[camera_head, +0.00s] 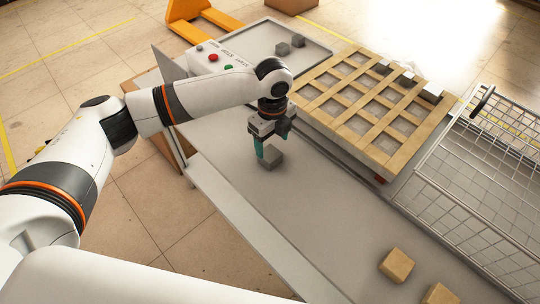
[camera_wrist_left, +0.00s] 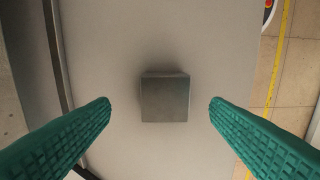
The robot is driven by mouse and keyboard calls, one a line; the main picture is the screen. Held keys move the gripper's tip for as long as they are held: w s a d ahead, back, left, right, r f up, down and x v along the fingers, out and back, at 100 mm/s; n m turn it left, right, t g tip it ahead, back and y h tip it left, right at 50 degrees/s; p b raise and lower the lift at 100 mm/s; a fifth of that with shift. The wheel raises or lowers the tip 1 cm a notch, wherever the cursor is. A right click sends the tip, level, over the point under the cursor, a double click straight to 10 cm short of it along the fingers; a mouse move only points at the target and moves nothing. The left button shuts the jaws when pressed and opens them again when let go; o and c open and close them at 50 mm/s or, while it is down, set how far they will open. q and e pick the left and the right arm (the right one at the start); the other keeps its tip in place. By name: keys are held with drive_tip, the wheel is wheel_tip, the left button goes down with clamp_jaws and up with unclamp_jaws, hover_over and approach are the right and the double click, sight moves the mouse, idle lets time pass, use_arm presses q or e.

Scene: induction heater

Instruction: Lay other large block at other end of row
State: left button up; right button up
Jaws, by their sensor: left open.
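A grey metal block (camera_head: 273,160) sits on the grey work surface in the head view. It also shows in the left wrist view (camera_wrist_left: 165,98), roughly midway between the fingers. My left gripper (camera_head: 266,152) is just above and around this block, with its green fingers apart. In the wrist view the open left gripper (camera_wrist_left: 160,108) has clear gaps on both sides of the block. I cannot tell which block is the other large one. My right gripper is not in view.
A wooden lattice (camera_head: 372,108) stands right of the gripper, with several metal pieces (camera_head: 433,93) along its far right edge. A wire basket (camera_head: 475,185) is at the right. Two tan blocks (camera_head: 397,265) lie near the front. The middle surface (camera_head: 330,220) is clear.

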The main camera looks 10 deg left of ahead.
sight(270, 153)
use_arm(q)
drive_tip(key=f, duration=0.4)
drive_tip(key=shift+s+a+f, duration=0.1)
drive_tip(key=shift+s+a, duration=0.1)
drive_tip(key=shift+a, duration=0.05)
drive_tip(key=c, duration=1.3)
drive_tip(key=shift+w, duration=0.1)
clamp_jaws()
drive_tip(key=shift+r, duration=0.2)
